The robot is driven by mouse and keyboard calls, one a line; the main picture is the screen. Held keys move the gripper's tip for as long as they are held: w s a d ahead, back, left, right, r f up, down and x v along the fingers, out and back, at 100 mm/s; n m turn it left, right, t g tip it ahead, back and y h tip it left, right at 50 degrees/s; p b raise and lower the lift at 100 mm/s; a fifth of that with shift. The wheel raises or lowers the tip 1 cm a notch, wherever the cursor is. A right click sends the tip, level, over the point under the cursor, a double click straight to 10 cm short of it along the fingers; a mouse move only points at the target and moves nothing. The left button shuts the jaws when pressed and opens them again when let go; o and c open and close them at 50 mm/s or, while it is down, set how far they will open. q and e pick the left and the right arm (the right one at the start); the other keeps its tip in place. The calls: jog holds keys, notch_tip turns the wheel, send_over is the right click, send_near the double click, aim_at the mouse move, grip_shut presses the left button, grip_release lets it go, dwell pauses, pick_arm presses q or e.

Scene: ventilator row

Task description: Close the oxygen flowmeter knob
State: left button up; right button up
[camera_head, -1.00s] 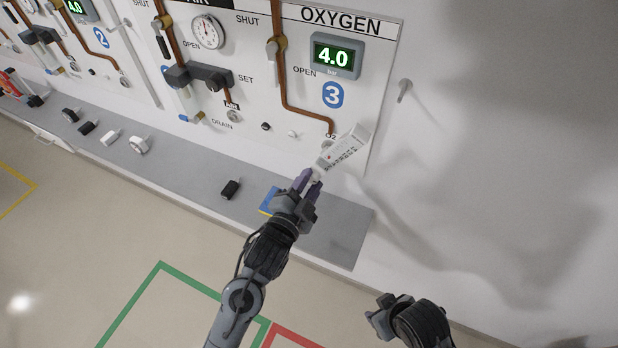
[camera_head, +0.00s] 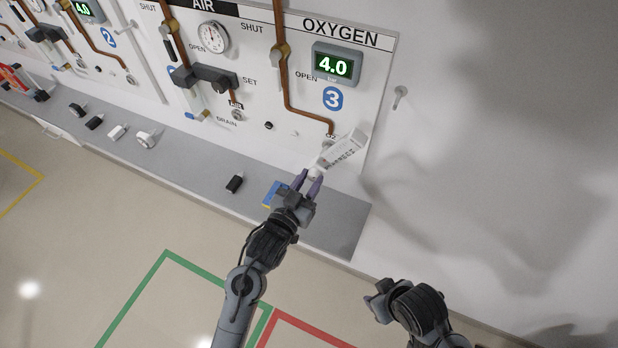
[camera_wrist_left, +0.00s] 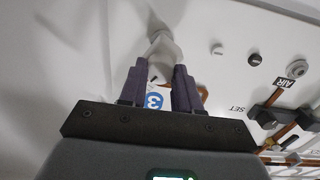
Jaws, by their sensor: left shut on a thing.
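The oxygen flowmeter (camera_head: 343,150) is a pale tube with printed marks, fixed to the wall panel below the O2 outlet. It looks tilted in the head view. Its white knob (camera_head: 315,172) is at the lower end, and it also shows in the left wrist view (camera_wrist_left: 161,48). My left gripper (camera_head: 308,181) is shut on the knob, with one purple finger on each side; its fingers (camera_wrist_left: 160,75) also show in the left wrist view. My right gripper (camera_head: 372,303) hangs at the lower right, away from the panel; its jaws are not clear.
A grey shelf (camera_head: 325,225) runs below the panel. On it lie a blue item (camera_head: 273,194) beside my left wrist and a small black fitting (camera_head: 234,183). A wall hook (camera_head: 400,95) is right of the panel. The oxygen display (camera_head: 336,64) reads 4.0.

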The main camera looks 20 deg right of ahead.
pick_arm(q)
jog(key=shift+n, duration=0.6)
jog(key=o, duration=1.1)
jog(key=shift+c, duration=0.2)
jog(key=shift+s+a, duration=0.3)
jog(key=shift+a, duration=0.05)
jog(key=b+v, duration=0.2)
jog(key=v, duration=0.8)
jog(key=shift+d, duration=0.1)
